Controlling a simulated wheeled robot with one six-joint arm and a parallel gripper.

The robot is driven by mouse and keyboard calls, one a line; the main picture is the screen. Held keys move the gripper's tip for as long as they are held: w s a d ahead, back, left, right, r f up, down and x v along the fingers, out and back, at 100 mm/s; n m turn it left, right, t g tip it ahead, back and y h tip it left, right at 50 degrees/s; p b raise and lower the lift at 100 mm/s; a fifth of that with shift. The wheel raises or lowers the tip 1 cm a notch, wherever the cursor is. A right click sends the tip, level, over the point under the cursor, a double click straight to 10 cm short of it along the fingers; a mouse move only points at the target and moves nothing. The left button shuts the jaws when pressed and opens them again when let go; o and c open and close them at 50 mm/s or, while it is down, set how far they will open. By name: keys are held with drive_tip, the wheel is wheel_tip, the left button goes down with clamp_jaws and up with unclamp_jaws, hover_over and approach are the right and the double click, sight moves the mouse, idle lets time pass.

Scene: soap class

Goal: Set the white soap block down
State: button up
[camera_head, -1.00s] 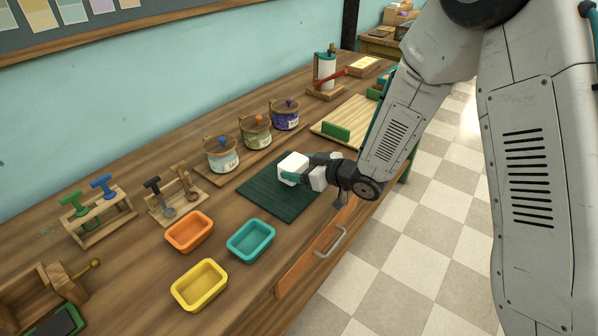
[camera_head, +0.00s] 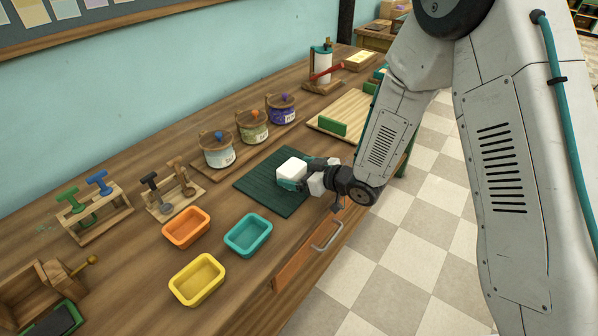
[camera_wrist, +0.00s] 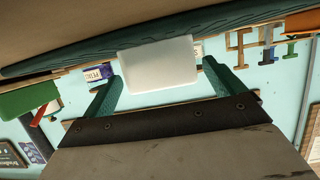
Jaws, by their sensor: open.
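The white soap block (camera_head: 291,169) sits on the dark green mat (camera_head: 262,193) on the workbench. My gripper (camera_head: 303,174) is low over the mat, at the block's right side in the head view. In the wrist view, the soap block (camera_wrist: 157,66) shows ahead between the two teal fingers of my gripper (camera_wrist: 162,76), with the mat (camera_wrist: 60,62) against its upper edge in that tilted picture. The fingers are open, with slight gaps beside the block. The block's underside is hidden.
Orange (camera_head: 186,228), teal (camera_head: 248,236) and yellow (camera_head: 197,280) trays stand left of and nearer than the mat. Lidded jars (camera_head: 253,128) stand behind it. A wooden board (camera_head: 345,118) with a green block lies to the right. The mat's left part is clear.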

drive_tip(key=shift+r, duration=0.2)
drive_tip(key=s+d+r+m+h, duration=0.2)
drive_tip(key=s+d+r+h, duration=0.3)
drive_tip(key=d, duration=0.4)
drive_tip(key=s+d+r+m+h, duration=0.2)
drive_tip(key=s+d+r+h, duration=0.1)
drive_tip(key=d+r, duration=0.4)
drive_tip(key=s+d+r+m+h, duration=0.25)
drive_tip(key=d+r+h, duration=0.2)
drive_tip(key=d, duration=0.55)
drive_tip(key=s+r+m+g, duration=0.2)
drive_tip(key=s+r+g, duration=0.1)
drive_tip(key=s, duration=0.9)
drive_tip(key=s+r+m+g+y, duration=0.1)
drive_tip(key=s+r+g, duration=0.3)
drive_tip(key=s, duration=0.8)
drive_tip(key=shift+s+a+r+m, duration=0.3)
drive_tip(key=shift+a+r+m, duration=0.1)
drive_tip(key=shift+r+m, duration=0.05)
drive_tip(key=shift+y, duration=0.25)
